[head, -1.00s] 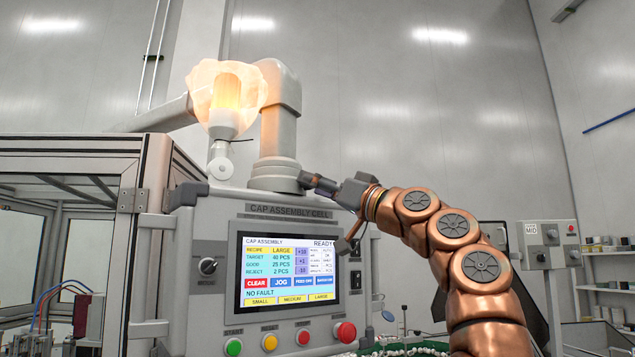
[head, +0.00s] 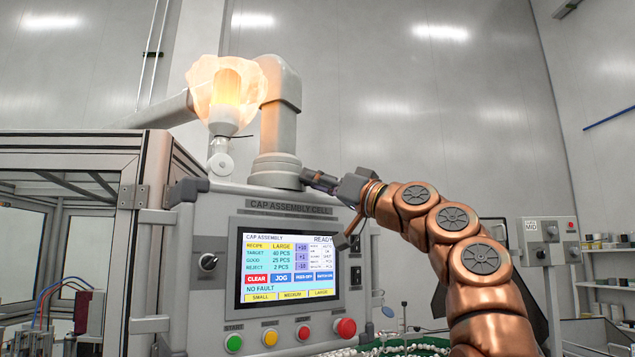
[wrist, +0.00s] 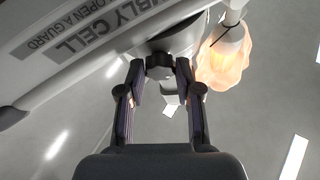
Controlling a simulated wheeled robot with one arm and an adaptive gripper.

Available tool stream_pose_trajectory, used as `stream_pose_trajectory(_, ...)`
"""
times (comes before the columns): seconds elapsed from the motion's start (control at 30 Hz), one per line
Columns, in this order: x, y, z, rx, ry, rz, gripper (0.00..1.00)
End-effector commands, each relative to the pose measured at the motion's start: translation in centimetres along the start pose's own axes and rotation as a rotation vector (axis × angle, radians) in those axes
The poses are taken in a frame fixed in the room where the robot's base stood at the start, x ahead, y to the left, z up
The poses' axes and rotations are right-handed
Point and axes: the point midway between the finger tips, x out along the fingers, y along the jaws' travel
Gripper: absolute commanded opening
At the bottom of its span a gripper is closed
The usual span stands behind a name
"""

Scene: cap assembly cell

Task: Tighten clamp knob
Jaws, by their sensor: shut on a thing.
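The clamp knob (wrist: 159,66) shows in the wrist view as a dark lobed knob on the base collar of the grey post. My gripper (wrist: 160,76) has its two fingers on either side of the knob, with the tips against it, and is shut on it. In the head view my gripper (head: 318,181) reaches the right side of the post's base flange (head: 275,172), on top of the console. There the knob is hidden behind the fingers.
The grey post (head: 281,110) carries a glowing lamp (head: 227,90) at left. Below is the cap assembly cell console (head: 205,225) with its lit screen (head: 288,268) and several buttons. A glazed guard frame (head: 75,145) stands at left. A control box (head: 548,240) is at right.

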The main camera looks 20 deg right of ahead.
Motion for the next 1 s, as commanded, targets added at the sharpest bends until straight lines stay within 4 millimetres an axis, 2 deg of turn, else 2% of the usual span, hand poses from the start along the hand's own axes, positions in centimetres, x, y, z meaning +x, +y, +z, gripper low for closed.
stream_pose_trajectory(0.2,-0.06,-0.16,-0.15,0.069,0.005,0.030,0.00)
stream_pose_trajectory(0.53,-0.08,-0.10,-0.15,0.078,0.005,0.034,0.00)
stream_pose_trajectory(0.57,-0.08,-0.10,-0.15,0.078,0.005,0.034,0.37)
stream_pose_trajectory(0.77,-0.06,-0.10,-0.09,0.078,0.003,0.034,0.58)
stream_pose_trajectory(1.0,-0.05,-0.09,-0.05,0.078,0.002,0.034,0.59)
